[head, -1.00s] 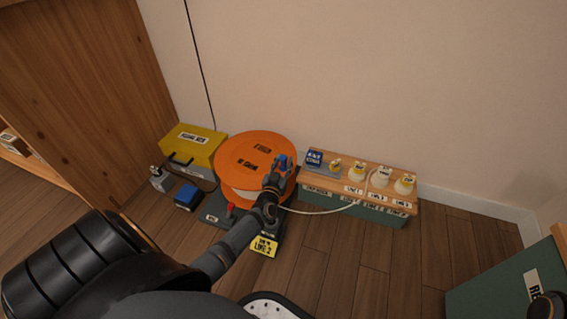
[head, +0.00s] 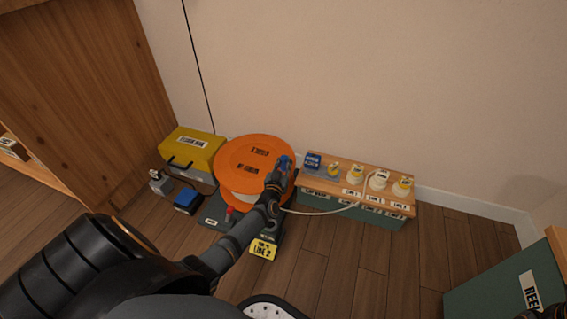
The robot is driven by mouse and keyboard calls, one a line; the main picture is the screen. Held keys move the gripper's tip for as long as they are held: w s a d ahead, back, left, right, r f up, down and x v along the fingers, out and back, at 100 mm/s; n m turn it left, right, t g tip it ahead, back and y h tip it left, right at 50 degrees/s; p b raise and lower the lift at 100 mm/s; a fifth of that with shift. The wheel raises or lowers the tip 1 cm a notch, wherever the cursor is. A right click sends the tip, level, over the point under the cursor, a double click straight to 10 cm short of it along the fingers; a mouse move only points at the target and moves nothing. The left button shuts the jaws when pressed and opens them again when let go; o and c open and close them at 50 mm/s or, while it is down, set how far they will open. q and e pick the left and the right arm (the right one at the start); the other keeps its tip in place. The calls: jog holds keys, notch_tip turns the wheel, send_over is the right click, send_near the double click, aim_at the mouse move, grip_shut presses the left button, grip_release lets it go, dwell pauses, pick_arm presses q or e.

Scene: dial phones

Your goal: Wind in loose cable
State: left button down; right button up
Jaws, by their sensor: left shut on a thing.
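The orange cable reel (head: 240,160) stands on a dark base against the wall, with pale cable wound under its top disc. My left gripper (head: 281,172) is at the reel's right rim, shut on a small blue part there, probably the reel's crank knob; my fingers hide most of it. A white cable (head: 325,212) runs from the reel's right side in a shallow curve to the wooden-topped socket bench (head: 365,170), ending near its white plugs.
A yellow box (head: 195,150) stands left of the reel, with a blue block (head: 187,199) and a small grey device (head: 160,182) before it. A green box (head: 500,285) is at the lower right. The floor between is clear.

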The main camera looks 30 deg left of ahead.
pick_arm(q)
jog(key=c, duration=1.2)
grip_release()
jog(key=shift+d, duration=0.1)
jog(key=v, duration=1.2)
